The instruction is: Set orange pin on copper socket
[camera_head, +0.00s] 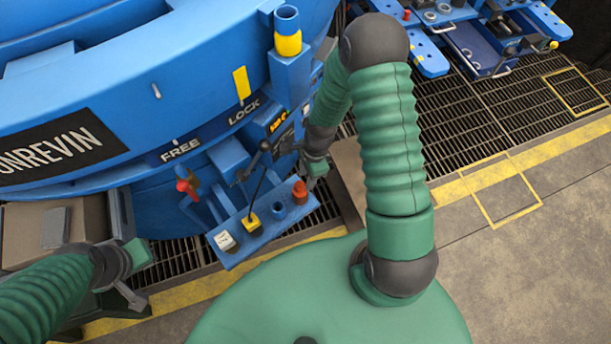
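An orange-red pin (300,193) stands upright at the right end of a small blue shelf (236,260) on the furnace's front. A blue round socket (279,210) with an open top is just left of it; I cannot make out a copper-coloured socket. My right gripper (312,181) points down just above and right of the pin. I cannot tell whether it touches the pin or how far its fingers are apart. My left gripper (132,285) is at the lower left, away from the shelf; its fingers are partly hidden and small.
A yellow-based lever (252,222) and a white block (225,241) share the shelf. A red-topped handle (185,184) sticks out left of it. The blue furnace (200,60) fills the upper left. Open grating and concrete floor (550,230) lie at right.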

